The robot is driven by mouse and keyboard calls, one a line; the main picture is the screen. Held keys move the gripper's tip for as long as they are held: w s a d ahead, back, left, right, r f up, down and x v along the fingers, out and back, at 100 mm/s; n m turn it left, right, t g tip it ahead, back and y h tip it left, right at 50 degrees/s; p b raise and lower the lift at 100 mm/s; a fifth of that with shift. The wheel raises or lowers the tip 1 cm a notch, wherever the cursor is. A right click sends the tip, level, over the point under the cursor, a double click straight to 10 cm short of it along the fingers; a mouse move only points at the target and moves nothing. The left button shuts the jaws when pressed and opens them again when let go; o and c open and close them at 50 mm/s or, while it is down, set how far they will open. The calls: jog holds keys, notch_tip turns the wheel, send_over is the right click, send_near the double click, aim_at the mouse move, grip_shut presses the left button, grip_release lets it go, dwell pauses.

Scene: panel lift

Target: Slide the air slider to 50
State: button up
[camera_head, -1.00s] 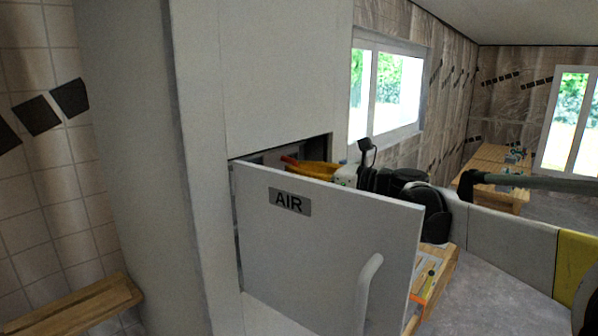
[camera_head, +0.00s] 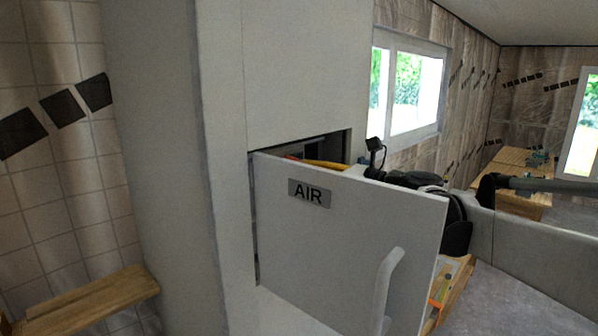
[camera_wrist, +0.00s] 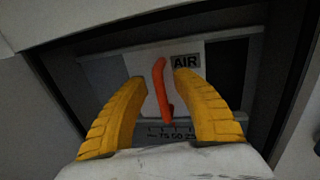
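The air slider's orange handle (camera_wrist: 161,92) shows in the wrist view on a pale plate with an AIR label (camera_wrist: 186,62). A scale (camera_wrist: 172,135) marked 75, 50 and 25 runs below it. The handle's lower end hangs above the 75 to 50 stretch; the exact setting cannot be told. My gripper (camera_wrist: 160,79) is open, with one yellow finger on each side of the handle and visible gaps. In the head view, only a bit of my yellow gripper (camera_head: 326,165) shows above the panel, and the slider is hidden.
The white AIR panel (camera_head: 340,235) stands open in front of the recess, with a pale curved handle (camera_head: 385,290) on it. Dark recess walls (camera_wrist: 280,70) frame the slider closely. A wooden bench (camera_head: 95,300) stands at lower left.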

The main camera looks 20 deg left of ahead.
jog(key=s+d, duration=0.2)
jog(key=d, duration=0.9)
jog(key=shift+s+d, duration=0.2)
jog(key=shift+d, duration=0.15)
